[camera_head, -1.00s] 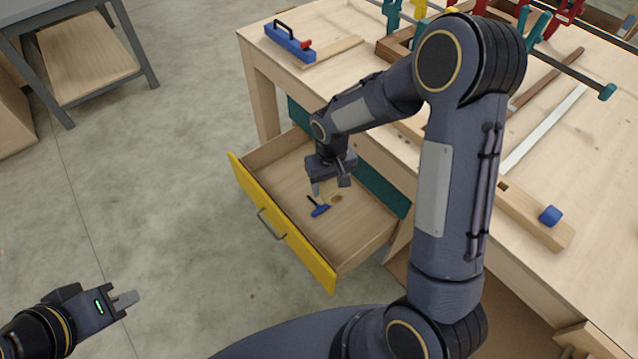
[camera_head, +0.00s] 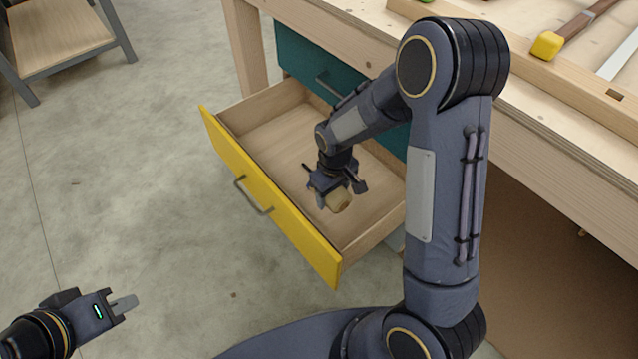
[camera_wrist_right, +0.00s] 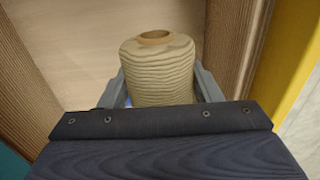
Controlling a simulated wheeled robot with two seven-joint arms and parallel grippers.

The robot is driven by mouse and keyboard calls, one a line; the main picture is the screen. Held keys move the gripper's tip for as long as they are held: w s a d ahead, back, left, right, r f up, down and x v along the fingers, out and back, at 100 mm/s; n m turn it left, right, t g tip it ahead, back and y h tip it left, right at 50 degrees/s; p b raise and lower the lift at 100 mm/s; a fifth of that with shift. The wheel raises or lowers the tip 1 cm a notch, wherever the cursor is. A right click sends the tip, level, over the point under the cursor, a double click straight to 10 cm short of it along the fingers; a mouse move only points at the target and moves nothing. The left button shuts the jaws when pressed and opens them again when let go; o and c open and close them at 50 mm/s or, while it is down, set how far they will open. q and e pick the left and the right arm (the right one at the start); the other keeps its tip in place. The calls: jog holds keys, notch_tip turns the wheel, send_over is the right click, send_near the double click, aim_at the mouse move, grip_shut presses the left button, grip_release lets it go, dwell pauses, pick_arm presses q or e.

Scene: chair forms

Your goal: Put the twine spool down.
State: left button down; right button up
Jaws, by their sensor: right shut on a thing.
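The tan twine spool (camera_head: 341,200) is between the fingers of my right gripper (camera_head: 338,196), inside the open yellow-fronted drawer (camera_head: 292,240). In the right wrist view the spool (camera_wrist_right: 158,72) stands between the two fingers (camera_wrist_right: 158,92), which press its sides. Its brown core shows at the top. Whether the spool touches the drawer floor cannot be told. My left gripper (camera_head: 123,306) is at the lower left, away from the drawer, and holds nothing that I can see; its finger gap is unclear.
The drawer's wooden walls (camera_head: 372,237) stand close around my right gripper. A teal closed drawer (camera_head: 300,62) sits in the workbench (camera_head: 530,110) behind. A grey-framed shelf (camera_head: 60,35) is at upper left. The concrete floor at left is clear.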

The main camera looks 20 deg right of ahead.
aim_at(331, 223)
notch_tip(331, 223, down, 11)
jog(key=b, duration=0.4)
jog(key=shift+r, duration=0.1)
jog(key=shift+f+b, duration=0.2)
jog(key=shift+b, duration=0.15)
jog(key=o, duration=1.1)
jog(key=shift+c, duration=0.2)
jog(key=shift+r, duration=0.1)
